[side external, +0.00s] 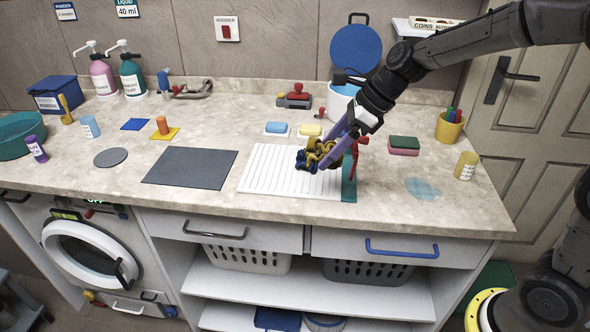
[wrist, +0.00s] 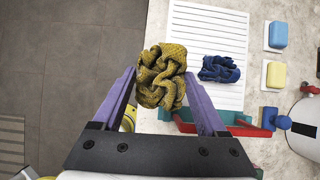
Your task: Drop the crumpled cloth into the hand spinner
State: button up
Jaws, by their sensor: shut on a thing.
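My gripper (wrist: 160,77) is shut on a crumpled mustard-yellow cloth (wrist: 162,85), which is bunched between the purple fingers. In the side view, my gripper (side external: 331,150) holds this cloth (side external: 322,148) above the right part of the white ribbed board.
The white ribbed board (side external: 262,175) has a teal and red fixture (side external: 349,188) at its right end. Blue (side external: 277,128) and yellow (side external: 310,131) blocks sit behind the board. A sponge (side external: 404,143) lies to the right. The grey mat (side external: 190,166) at left is bare.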

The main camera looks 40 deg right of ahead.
jog(key=w, duration=0.1)
jog(key=w+f, duration=0.1)
jog(key=w, duration=0.2)
jog(key=shift+a+f, duration=0.4)
send_near(287, 181)
jog(key=shift+w+a+f, duration=0.1)
jog(key=shift+w+a, duration=0.15)
jog(key=shift+a, duration=0.35)
jog(key=shift+w+a+f, duration=0.1)
jog(key=shift+w+a, duration=0.2)
jog(key=shift+a, duration=0.3)
jog(key=shift+w+a+f, duration=0.1)
jog(key=shift+w+f, duration=0.2)
jog(key=shift+f, duration=0.1)
jog(key=shift+w+f, duration=0.15)
jog(key=shift+f, duration=0.75)
jog(key=shift+w+f, duration=0.15)
jog(key=shift+f, duration=0.75)
jog(key=shift+f, duration=0.1)
jog(key=o, duration=1)
jog(key=shift+o, duration=0.2)
